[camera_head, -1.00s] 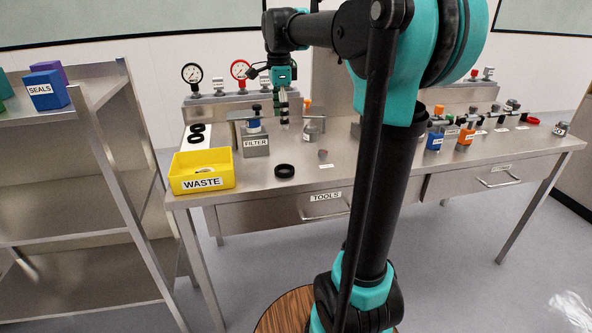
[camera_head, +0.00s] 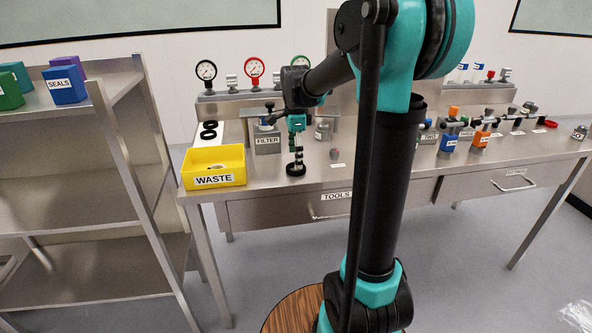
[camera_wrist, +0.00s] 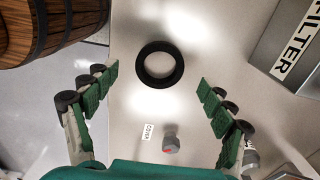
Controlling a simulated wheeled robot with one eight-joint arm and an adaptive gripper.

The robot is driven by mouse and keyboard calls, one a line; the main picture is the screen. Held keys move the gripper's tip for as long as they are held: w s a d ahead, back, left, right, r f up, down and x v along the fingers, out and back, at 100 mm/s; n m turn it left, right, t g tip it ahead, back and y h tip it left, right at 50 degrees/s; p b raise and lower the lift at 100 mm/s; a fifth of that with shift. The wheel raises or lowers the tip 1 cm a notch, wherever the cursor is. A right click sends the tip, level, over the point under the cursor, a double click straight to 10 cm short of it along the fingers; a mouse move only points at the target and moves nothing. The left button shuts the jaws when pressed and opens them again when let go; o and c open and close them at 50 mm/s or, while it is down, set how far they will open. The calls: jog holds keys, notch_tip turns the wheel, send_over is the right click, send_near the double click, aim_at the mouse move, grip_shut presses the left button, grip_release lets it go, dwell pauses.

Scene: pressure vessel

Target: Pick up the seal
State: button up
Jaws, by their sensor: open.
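The seal, a black ring (camera_head: 296,170), lies flat on the metal workbench to the right of the yellow waste bin. In the wrist view the seal (camera_wrist: 160,64) is whole and unobstructed, between the lines of the two fingers and slightly beyond their tips. My gripper (camera_head: 296,163) is right above the seal in the head view and points down. In the wrist view my gripper (camera_wrist: 158,78) has its green fingers spread wide, with nothing between them. I cannot tell the exact height left over the ring.
The yellow WASTE bin (camera_head: 213,180) stands left of the seal. The FILTER block (camera_head: 267,144) is behind it. A small grey knob (camera_wrist: 171,140) and a COVER label (camera_wrist: 149,131) lie nearby. Two black rings (camera_head: 208,130) lie on a white strip. Gauges line the back.

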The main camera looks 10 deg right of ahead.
jog(key=shift+d+f, duration=0.1)
jog(key=shift+f, duration=1.45)
jog(key=c, duration=1.2)
